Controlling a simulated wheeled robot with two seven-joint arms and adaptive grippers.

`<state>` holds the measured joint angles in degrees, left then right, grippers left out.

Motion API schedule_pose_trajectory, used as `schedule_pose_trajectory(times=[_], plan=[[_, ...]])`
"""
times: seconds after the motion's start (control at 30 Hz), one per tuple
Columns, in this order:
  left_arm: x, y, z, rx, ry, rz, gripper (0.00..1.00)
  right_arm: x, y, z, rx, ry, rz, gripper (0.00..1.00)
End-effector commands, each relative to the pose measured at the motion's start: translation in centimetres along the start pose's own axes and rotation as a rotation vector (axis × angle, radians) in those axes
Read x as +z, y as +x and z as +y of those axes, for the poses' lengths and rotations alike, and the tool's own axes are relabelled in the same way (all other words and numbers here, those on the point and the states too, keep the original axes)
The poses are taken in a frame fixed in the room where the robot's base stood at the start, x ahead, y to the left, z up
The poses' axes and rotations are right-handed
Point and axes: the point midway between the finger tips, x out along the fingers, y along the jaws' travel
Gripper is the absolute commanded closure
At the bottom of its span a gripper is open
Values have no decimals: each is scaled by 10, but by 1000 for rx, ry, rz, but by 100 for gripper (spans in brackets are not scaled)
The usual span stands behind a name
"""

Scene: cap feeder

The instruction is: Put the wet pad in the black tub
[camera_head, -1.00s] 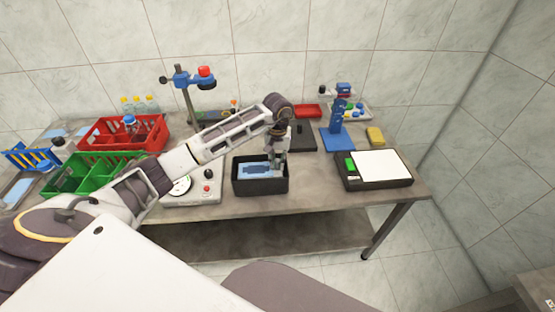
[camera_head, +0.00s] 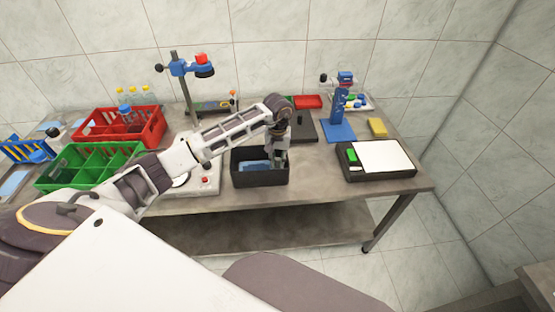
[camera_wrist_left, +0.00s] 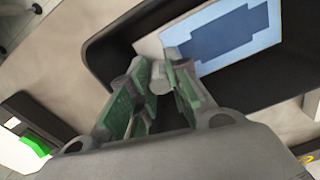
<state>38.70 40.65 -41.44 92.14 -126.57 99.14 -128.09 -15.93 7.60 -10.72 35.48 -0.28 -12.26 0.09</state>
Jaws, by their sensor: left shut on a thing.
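The wet pad is a flat light-blue sheet with a darker blue shape on it (camera_head: 254,166). It is inside the black tub (camera_head: 260,180), below the rim. My left gripper (camera_head: 277,160) reaches down into the tub's right part and is shut on the pad's edge. In the left wrist view, the pad (camera_wrist_left: 228,38) extends up and right from the fingertips (camera_wrist_left: 160,78), with the tub's dark wall (camera_wrist_left: 108,62) around it. The exact grip point is partly hidden by the fingers. My right gripper is not in view.
The red crate (camera_head: 152,134) and green crate (camera_head: 66,182) stand left, with a blue-clamped stand (camera_head: 188,85) behind. A black-framed device with a white plate (camera_head: 385,157) is right. A blue stand (camera_head: 340,115) and yellow block (camera_head: 377,127) are behind it. Table between tub and device is clear.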

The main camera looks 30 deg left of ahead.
Motion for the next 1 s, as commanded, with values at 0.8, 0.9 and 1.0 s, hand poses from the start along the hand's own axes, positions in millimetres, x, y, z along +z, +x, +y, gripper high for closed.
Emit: schedule_pose_trajectory(times=[0.8, 0.9, 1.0], plan=[[0, 0, 0, -1, 0, 0, 39, 3, 0, -3, -3, 0, -4, 39], [0, 0, 0, 0, 0, 0, 39, 0, 0, -2, -2, 1, -1, 39], [0, -1, 0, 0, 0, 0, 39, -3, 0, -2, -2, 1, 2, 39]])
